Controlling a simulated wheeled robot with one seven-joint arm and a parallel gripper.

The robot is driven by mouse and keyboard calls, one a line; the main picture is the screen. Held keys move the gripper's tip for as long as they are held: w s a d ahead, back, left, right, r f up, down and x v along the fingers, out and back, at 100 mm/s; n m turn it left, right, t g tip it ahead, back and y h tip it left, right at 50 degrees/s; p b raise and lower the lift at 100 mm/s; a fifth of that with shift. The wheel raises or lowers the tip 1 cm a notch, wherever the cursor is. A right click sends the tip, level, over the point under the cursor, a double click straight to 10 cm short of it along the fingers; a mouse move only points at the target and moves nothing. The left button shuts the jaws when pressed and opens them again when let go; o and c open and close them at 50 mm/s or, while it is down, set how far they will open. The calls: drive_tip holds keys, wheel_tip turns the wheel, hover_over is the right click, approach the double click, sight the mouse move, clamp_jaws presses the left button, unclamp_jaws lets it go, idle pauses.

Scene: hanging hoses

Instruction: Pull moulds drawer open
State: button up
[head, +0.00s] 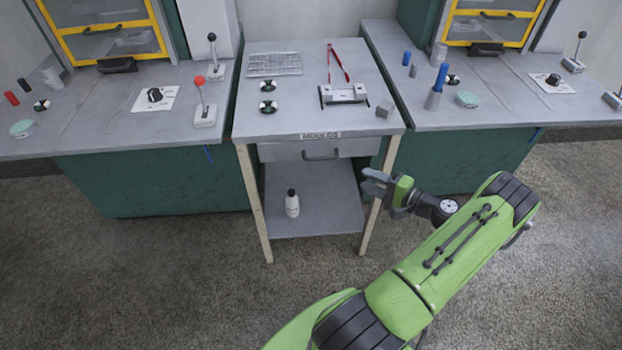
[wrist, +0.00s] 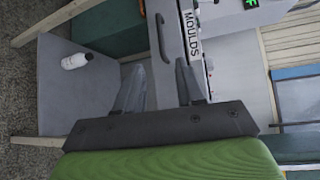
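The moulds drawer (head: 285,153) sits under the top of the middle table, below a label reading MOULDS (head: 320,136). It looks shut. Its dark bar handle (head: 322,155) runs across the front. In the wrist view the drawer handle (wrist: 161,36) stands beyond the fingertips, beside the MOULDS label (wrist: 192,33). My gripper (head: 370,182) is to the right of and below the handle, in front of the table's right leg. Its two fingers (wrist: 160,75) are apart with nothing between them, and they do not touch the handle.
The table's lower shelf (head: 330,205) holds a white bottle (head: 292,204). The table top (head: 300,110) carries a wire rack, red-handled tool and small parts. Green benches stand close on both sides, including the right bench (head: 470,160). The floor in front is clear.

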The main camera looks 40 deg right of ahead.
sight(324, 159)
drive_tip(key=b+x, duration=0.2)
drive_tip(key=x, duration=1.3)
drive_tip(key=shift+w+f, duration=0.15)
drive_tip(key=shift+w, duration=0.25)
clamp_jaws()
